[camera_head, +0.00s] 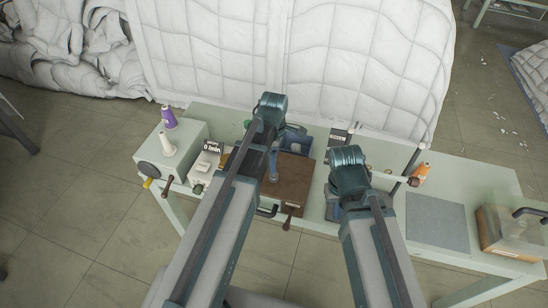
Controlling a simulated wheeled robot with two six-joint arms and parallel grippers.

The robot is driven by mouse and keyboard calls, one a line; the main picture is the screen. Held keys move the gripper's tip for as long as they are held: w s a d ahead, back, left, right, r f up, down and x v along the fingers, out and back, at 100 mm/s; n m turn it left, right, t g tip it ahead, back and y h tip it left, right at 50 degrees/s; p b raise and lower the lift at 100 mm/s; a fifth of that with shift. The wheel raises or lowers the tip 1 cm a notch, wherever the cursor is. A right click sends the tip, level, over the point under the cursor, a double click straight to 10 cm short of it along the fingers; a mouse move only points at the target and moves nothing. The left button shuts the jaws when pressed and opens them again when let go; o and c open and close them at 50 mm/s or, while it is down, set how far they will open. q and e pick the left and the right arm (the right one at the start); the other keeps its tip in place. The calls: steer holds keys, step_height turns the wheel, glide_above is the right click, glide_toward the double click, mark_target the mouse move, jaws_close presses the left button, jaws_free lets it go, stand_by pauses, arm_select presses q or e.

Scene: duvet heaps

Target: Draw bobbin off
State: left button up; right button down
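A purple spool (168,117) stands upright on a pale green box at the table's left end. A white cone-shaped spool (167,144) stands on the same box, nearer me. An orange spool (421,172) is right of centre, beside a thin upright post; I cannot tell whether it sits on a rod. My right gripper (334,210) is low over the table, left of the orange spool and apart from it, partly hidden by its own wrist. My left gripper (272,173) points down over a brown board, mostly behind its arm. Neither gripper's finger opening can be made out.
Dark-knobbed levers stick out at the front. White quilted duvets (370,60) rise behind it.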

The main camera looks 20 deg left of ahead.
mark_target(274, 176)
arm_select(q)
step_height(274, 176, down, 9)
steer(key=b, duration=0.7)
steer(key=shift+r+b, duration=0.2)
steer(key=shift+b, duration=0.1)
steer(key=shift+r, duration=0.1)
jaws_close()
